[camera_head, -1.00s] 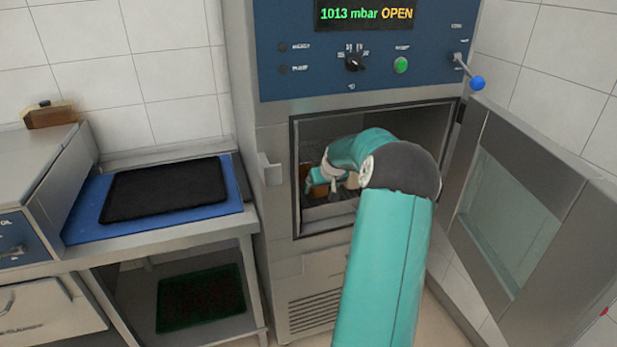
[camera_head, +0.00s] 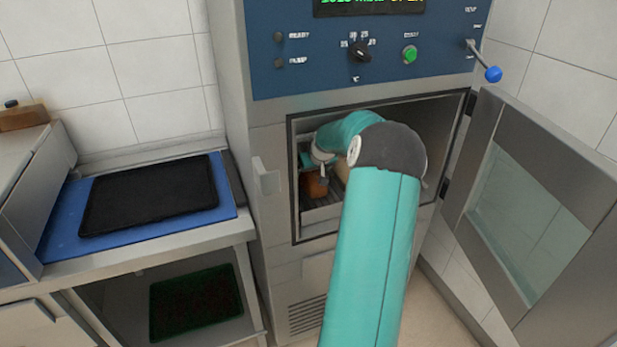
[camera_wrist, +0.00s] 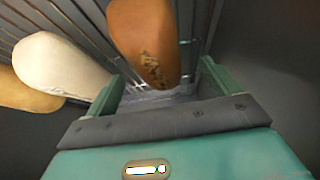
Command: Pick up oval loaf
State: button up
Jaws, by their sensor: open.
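Several loaves lie on a wire rack inside the open oven chamber. In the wrist view, a brown oval loaf (camera_wrist: 145,38) with dark marks on its crust lies just ahead of my gripper (camera_wrist: 161,75), in line with the gap between the fingers. A pale, floury oval loaf (camera_wrist: 60,66) lies to its left, and a tan loaf (camera_wrist: 20,94) is partly cut off at the left edge. I cannot tell which one the task means. My gripper is open, with nothing held between its fingers. In the head view, a brown loaf (camera_head: 316,184) shows below my wrist; my forearm hides much of the chamber.
The oven door (camera_head: 535,200) stands open at the right. The chamber walls are close around my arm. The wire rack (camera_wrist: 95,30) lies under the loaves. Left of the oven, a black tray (camera_head: 150,197) rests on a blue mat (camera_head: 60,238) on the counter. A dark green tray (camera_head: 195,303) sits below.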

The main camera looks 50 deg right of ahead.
jog(key=x, duration=0.6)
jog(key=shift+s+d, duration=0.1)
jog(key=shift+d, duration=0.1)
jog(key=c, duration=1.1)
jog(key=shift+c, duration=0.5)
jog(key=shift+r, duration=0.15)
